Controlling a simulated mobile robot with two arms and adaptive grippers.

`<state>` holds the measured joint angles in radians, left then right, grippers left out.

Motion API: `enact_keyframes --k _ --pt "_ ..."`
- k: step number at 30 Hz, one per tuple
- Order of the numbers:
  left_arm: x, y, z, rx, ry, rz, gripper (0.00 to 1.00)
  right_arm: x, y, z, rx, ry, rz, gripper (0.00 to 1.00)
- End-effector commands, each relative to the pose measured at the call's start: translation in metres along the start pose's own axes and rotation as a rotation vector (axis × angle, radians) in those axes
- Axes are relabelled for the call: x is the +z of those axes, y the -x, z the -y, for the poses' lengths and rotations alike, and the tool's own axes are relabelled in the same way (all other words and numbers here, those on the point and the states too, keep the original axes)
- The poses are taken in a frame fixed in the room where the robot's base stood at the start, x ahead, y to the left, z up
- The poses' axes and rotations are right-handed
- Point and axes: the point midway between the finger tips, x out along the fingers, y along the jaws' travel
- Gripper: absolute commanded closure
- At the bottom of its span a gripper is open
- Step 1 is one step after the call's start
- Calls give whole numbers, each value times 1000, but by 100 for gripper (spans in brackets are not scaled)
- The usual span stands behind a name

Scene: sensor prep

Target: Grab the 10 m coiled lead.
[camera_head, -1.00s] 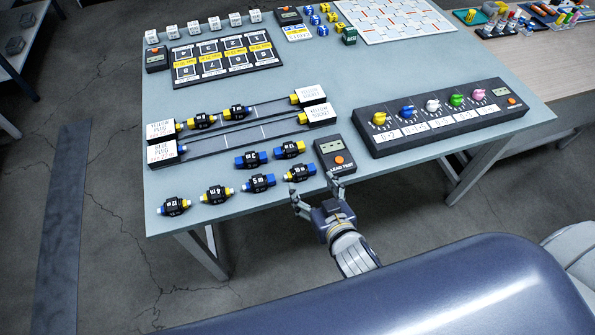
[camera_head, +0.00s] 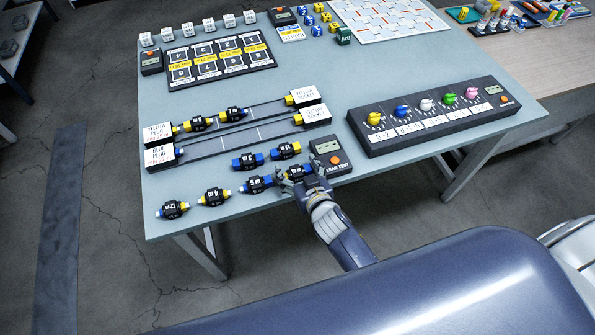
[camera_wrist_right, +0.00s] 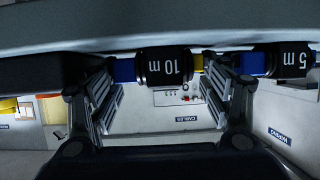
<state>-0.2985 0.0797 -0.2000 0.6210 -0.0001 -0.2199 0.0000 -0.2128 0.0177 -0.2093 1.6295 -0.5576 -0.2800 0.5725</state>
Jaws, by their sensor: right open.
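The 10 m coiled lead (camera_head: 294,171) is a black coil with a blue and a yellow end, lying near the front edge of the table (camera_head: 330,90). In the right wrist view the lead (camera_wrist_right: 165,67) shows its upside-down "10 m" label between the fingers. My right gripper (camera_head: 297,186) is open at the table's front edge, its fingers partly covering the lead in the head view. In the wrist view the right gripper (camera_wrist_right: 158,92) has a finger toward each end of the lead; I cannot tell whether they touch it. My left gripper is not in view.
The 5 m lead (camera_head: 257,184) lies close on the left, near a finger. The lead tester (camera_head: 331,157) stands close on the right. Other coiled leads (camera_head: 213,197) lie farther left. A box of coloured knobs (camera_head: 432,117) stands to the right.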

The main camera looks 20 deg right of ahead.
Motion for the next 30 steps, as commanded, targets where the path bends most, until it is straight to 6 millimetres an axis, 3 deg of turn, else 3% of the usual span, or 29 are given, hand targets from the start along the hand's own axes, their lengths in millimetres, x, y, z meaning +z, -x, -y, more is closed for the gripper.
enact_keyframes --k 3,8,20,30 --pt "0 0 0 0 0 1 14 0 0 0 0 0 0 28" --pt "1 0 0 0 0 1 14 0 0 0 0 0 1 59" --pt "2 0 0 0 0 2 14 -2 1 0 0 1 0 59" --pt "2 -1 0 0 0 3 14 -35 15 0 -1 2 -4 59"
